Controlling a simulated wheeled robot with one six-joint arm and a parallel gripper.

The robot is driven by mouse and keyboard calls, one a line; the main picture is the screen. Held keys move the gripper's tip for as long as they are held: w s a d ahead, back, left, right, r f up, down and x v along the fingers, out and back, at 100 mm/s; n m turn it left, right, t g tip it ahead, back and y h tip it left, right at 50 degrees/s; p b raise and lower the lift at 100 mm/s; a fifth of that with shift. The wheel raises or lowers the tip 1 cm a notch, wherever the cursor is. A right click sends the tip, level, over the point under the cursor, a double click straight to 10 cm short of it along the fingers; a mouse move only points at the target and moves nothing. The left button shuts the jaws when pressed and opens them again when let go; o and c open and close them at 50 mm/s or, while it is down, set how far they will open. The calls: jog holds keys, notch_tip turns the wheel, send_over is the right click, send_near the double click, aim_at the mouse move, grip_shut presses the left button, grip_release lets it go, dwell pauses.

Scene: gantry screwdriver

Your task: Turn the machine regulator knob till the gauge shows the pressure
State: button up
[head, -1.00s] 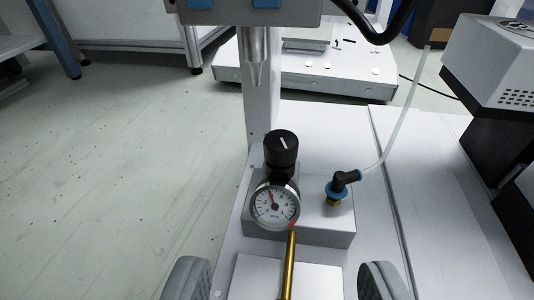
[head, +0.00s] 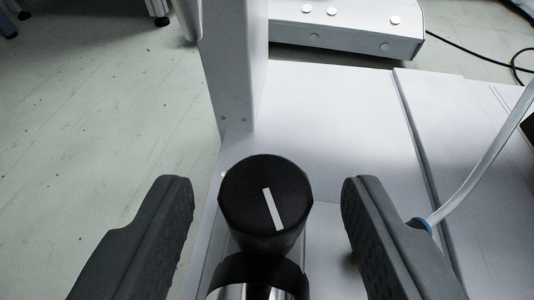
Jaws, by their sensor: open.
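The black regulator knob (head: 265,195) stands in the lower middle of the head view, seen from above. A white mark on its top runs slightly tilted, from upper left to lower right. My gripper (head: 268,205) is open, with one grey finger on each side of the knob and a clear gap on both sides. The gauge's face is not visible; only a shiny metal part (head: 230,292) shows below the knob at the bottom edge.
A white column (head: 238,70) rises just behind the knob. A pale hose (head: 490,150) with a blue fitting (head: 420,224) is close to the right finger. The white machine base (head: 330,110) is bare behind the knob.

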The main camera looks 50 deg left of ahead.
jog(key=shift+w+a+f, duration=0.2)
jog(key=shift+a, duration=0.1)
jog(key=c, duration=1)
jog(key=shift+o, duration=0.2)
